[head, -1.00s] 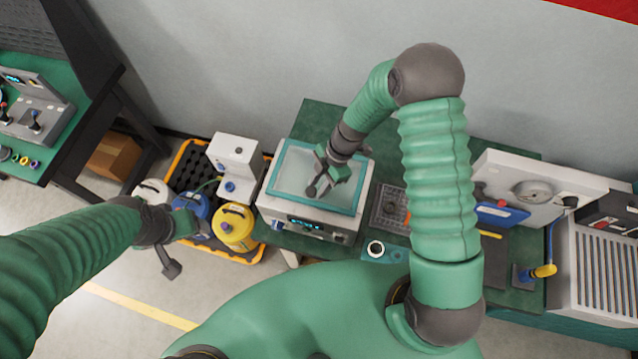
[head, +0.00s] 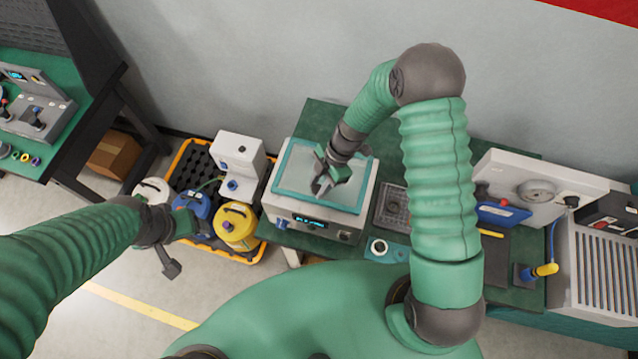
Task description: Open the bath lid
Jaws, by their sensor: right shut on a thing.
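The bath (head: 279,223) is a white box with a small display on its front, standing on the green bench. Its lid (head: 296,168) is a pale clear panel with a teal rim and lies flat over the top. My right gripper (head: 322,187) is over the middle of the lid, shut on the lid's handle, which is mostly hidden by the fingers.
Left of the bath, a yellow-edged black tray (head: 185,160) holds a white device (head: 238,158), a blue bottle (head: 190,203) and a yellow bottle (head: 237,222). Right of the bath are a grey square plate (head: 393,203), a small ring (head: 379,247) and a gauge unit (head: 537,190).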

